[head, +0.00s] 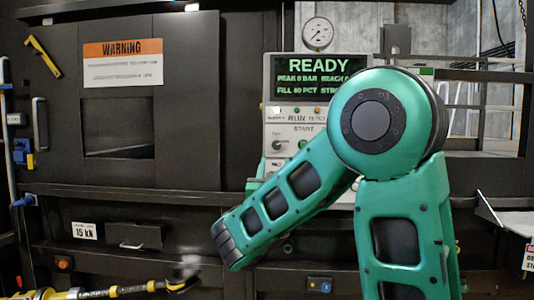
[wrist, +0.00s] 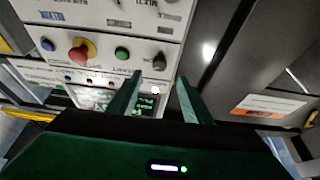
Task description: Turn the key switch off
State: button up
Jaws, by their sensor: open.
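The key switch (head: 277,146) is a small dark round switch on the light grey control panel (head: 269,119), below the lit READY screen (head: 318,79) and left of the green start button (head: 303,144). In the wrist view the panel is upside down and the key switch (wrist: 159,62) shows as a dark knob beside the green button (wrist: 121,53). My gripper (wrist: 159,78) is open and empty. Its fingertips lie on either side of the switch in the picture, apparently short of it. The switch's exact turn position is too small to read. My arm hides the gripper in the head view.
A red emergency button on a yellow base (wrist: 82,50) and a blue button (wrist: 47,44) sit on the same panel. A dark door with a warning sign (head: 123,64) is left of the panel. A rail (head: 120,190) runs below. A pressure gauge (head: 318,34) stands above.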

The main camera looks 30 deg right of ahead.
aim_at(276, 147)
jog(key=x, duration=1)
jog(key=shift+w+d+r, duration=0.2)
jog(key=shift+c, duration=0.7)
